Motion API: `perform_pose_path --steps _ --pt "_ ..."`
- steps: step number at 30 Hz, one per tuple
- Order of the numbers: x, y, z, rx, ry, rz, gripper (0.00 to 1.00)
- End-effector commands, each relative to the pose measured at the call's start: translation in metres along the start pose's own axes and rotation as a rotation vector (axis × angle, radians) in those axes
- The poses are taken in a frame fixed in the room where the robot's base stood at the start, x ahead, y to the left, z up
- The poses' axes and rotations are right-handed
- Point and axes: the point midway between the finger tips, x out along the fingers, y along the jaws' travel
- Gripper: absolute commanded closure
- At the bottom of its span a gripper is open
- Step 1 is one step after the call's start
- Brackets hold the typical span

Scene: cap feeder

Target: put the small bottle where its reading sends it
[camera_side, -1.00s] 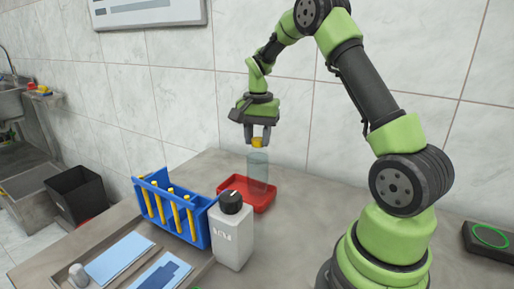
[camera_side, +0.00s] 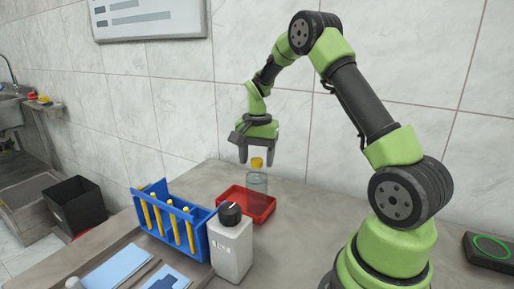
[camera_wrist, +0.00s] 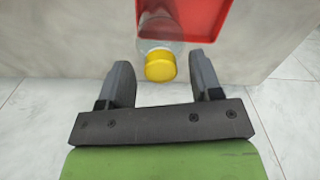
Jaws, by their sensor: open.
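The small clear bottle with a yellow cap (camera_side: 257,163) stands at the red tray (camera_side: 268,213) in the side view. Its clear body (camera_side: 257,183) appears upright; the exact contact of its base with the tray is hard to tell. My gripper (camera_side: 259,160) is open above it, its fingers on either side of the cap with gaps. In the wrist view the yellow cap (camera_wrist: 160,66) lies just beyond the open fingertips (camera_wrist: 163,68), with the clear body and red tray (camera_wrist: 212,18) behind it. No reading on the bottle is legible.
A white box with a black knob (camera_side: 231,248) stands close in front of the tray. A black pad with a green ring (camera_side: 491,249) lies far right. A dark bin (camera_side: 75,204) is at left.

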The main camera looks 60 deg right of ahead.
Motion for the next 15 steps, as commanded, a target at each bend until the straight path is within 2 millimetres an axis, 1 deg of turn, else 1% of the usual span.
perform_pose_path --steps 2,5,12,15 --pt "-0.008 -0.001 -0.001 0.0 0.003 -0.003 0.41" --pt "-0.025 -0.001 -0.001 0.0 0.006 -0.005 0.41" --pt "-0.079 -0.001 -0.001 0.0 0.006 -0.005 0.41" --pt "-0.098 -0.001 -0.001 0.001 0.005 -0.004 0.41"
